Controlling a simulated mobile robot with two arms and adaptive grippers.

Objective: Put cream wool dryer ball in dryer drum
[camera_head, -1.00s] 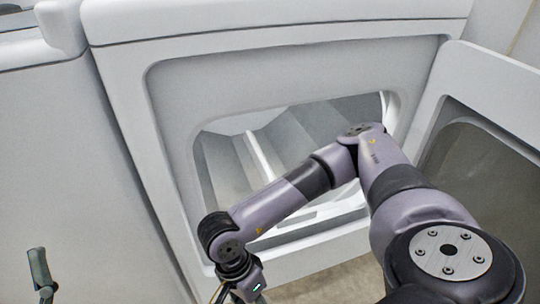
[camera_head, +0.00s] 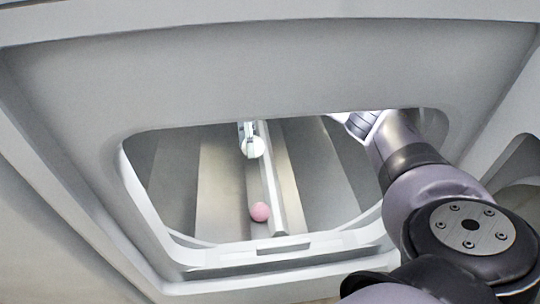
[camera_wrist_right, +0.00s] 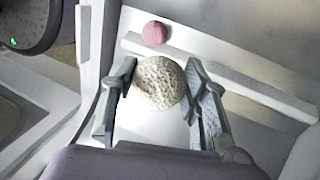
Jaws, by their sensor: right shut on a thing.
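The cream wool dryer ball (camera_wrist_right: 160,83) sits between the two fingers of my right gripper (camera_wrist_right: 160,72) in the right wrist view. In the head view the ball (camera_head: 252,148) shows pale inside the dryer drum (camera_head: 170,180), with part of my right gripper (camera_head: 250,132) just above it. The gripper is shut on the ball and holds it inside the opening. My right arm passes in at the right side of the opening, and its middle part is hidden behind the upper rim. My left gripper is not in view.
A pink ball (camera_head: 260,211) lies in the drum beside a raised rib (camera_head: 273,185); it also shows in the right wrist view (camera_wrist_right: 155,33). The opening's lower rim (camera_head: 285,246) runs across the front. The left part of the drum is clear.

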